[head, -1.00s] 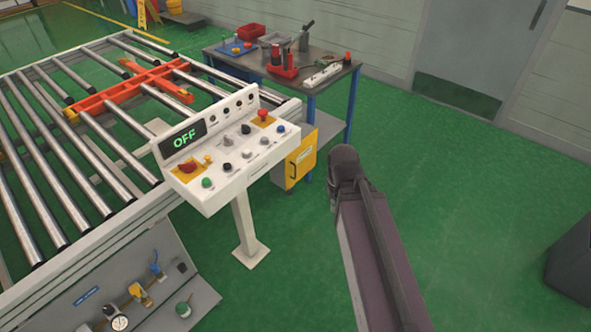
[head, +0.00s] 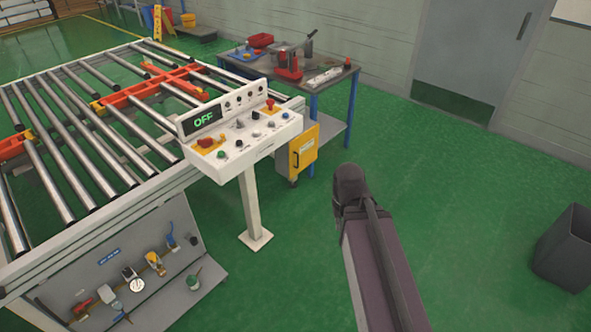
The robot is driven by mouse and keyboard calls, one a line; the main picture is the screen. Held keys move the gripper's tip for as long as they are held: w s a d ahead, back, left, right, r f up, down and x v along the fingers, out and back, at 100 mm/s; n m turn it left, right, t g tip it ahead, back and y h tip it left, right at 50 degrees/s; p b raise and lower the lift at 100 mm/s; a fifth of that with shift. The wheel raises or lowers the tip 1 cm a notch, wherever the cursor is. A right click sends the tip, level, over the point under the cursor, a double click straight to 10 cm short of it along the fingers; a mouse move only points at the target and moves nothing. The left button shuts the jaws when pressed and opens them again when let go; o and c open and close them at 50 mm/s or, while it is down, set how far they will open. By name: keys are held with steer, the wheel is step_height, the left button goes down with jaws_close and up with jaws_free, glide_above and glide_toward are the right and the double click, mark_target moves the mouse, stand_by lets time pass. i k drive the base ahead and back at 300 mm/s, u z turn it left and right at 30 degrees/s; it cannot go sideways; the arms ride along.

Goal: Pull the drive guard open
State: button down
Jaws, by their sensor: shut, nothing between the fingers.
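A yellow panel (head: 304,148) with a small white label stands upright below the right side of the roller conveyor, just behind the control console; it looks like the drive guard. Its left part is hidden by the console, and I cannot tell whether it is fully closed. My arm link (head: 385,265) rises from the bottom of the view, to the right of the panel and apart from it. My gripper is not in view.
The white control console (head: 240,150) on a post reads OFF. The roller conveyor (head: 90,235) fills the left. A tool table (head: 335,85) stands behind the panel. A dark bin (head: 565,245) is at the right. Green floor (head: 460,190) is clear between.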

mark_target(303, 150)
steer(key=k, duration=0.5)
steer(key=z, duration=0.3)
steer(key=i, duration=2.1)
steer(key=u, duration=0.6)
